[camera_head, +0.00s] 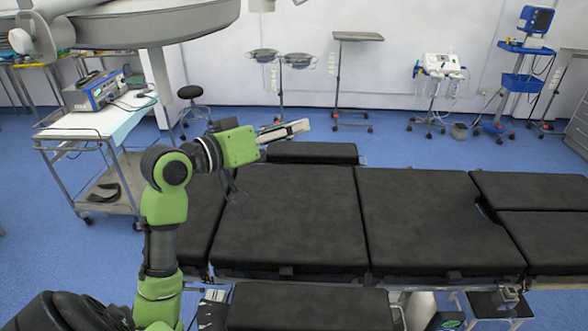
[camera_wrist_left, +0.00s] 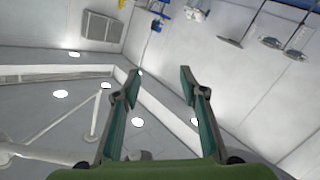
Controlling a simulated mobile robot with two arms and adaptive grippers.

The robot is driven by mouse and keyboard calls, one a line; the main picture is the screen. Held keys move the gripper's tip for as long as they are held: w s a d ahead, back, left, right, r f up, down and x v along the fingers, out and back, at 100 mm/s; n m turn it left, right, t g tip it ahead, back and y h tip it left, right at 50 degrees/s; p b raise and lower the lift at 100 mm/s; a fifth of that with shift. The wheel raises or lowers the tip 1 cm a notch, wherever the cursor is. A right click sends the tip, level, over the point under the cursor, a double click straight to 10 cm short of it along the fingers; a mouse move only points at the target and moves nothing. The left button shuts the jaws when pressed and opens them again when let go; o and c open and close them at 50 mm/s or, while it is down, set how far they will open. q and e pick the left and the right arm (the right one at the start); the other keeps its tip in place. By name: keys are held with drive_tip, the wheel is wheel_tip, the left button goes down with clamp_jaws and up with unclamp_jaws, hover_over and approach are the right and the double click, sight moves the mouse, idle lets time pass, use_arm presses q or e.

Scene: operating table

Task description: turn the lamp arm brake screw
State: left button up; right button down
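The surgical lamp (camera_head: 150,22) hangs at the upper left in the head view, cut off by the top edge. Its pale grey arm joint (camera_head: 40,35) is at its left. I cannot make out the brake screw in either view. My left gripper (camera_head: 298,129) is raised over the operating table, below and to the right of the lamp and apart from it. In the left wrist view, the fingers of my left gripper (camera_wrist_left: 160,75) stand wide apart with nothing between them. A white jointed arm (camera_wrist_left: 45,154) shows at the lower left there. My right gripper is not in view.
The black operating table (camera_head: 290,215) fills the middle and right. A trolley with a blue device (camera_head: 98,90) stands at the left under the lamp. A stool (camera_head: 190,92), stands (camera_head: 337,80) and a blue equipment cart (camera_head: 520,80) are along the back wall. Blue floor lies clear between.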

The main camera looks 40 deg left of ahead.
use_arm(q)
wheel_tip(320, 180, down, 9)
drive_tip(key=d+g, duration=0.2)
drive_tip(key=shift+s+m+y, duration=0.15)
drive_tip(key=shift+m+y, duration=0.15)
drive_tip(key=shift+r, duration=0.15)
